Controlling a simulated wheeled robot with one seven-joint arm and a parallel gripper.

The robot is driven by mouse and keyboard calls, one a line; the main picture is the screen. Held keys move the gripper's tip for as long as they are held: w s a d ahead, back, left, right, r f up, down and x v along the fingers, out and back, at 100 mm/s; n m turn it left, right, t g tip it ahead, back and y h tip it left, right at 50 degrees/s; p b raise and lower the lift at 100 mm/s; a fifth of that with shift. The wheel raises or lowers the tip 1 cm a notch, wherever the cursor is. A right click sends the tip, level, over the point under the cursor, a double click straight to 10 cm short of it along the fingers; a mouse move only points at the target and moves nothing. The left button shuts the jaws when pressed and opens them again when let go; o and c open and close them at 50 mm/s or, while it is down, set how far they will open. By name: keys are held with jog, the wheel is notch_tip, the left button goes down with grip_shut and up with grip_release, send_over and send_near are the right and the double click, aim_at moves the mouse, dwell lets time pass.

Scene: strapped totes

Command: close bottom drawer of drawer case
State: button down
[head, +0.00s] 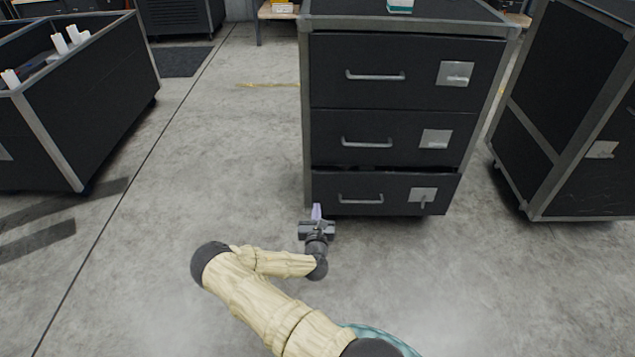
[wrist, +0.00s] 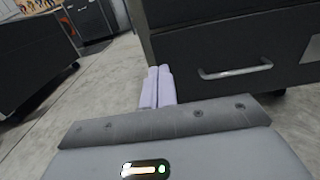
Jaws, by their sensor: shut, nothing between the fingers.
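The drawer case (head: 308,120) is black with grey metal edges and has three drawers, each with a bar handle and a square latch plate. Its bottom drawer (head: 385,205) stands out a little, with a dark gap along its top edge. The top and middle drawers look flush. My gripper (head: 316,211) is low, at the left end of the bottom drawer's front. In the wrist view its two pale lilac fingers (wrist: 157,87) are together and empty, beside the left edge of the drawer front (wrist: 235,65). I cannot tell whether they touch it.
A black case (head: 580,120) stands close on the right. An open black bin (head: 110,85) with white items is at the left. A small teal-and-white box (head: 400,5) sits on top of the drawer case. The concrete floor between bin and case is clear.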

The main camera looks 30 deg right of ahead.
aim_at(318, 175)
jog(key=shift+w, duration=0.1)
jog(key=b+x, duration=0.5)
jog(key=x, duration=0.7)
jog(key=shift+w+d+f, duration=0.1)
jog(key=shift+w+d, duration=0.1)
jog(key=shift+d, duration=0.1)
jog(key=shift+w+d, duration=0.25)
jog(key=shift+w, duration=0.25)
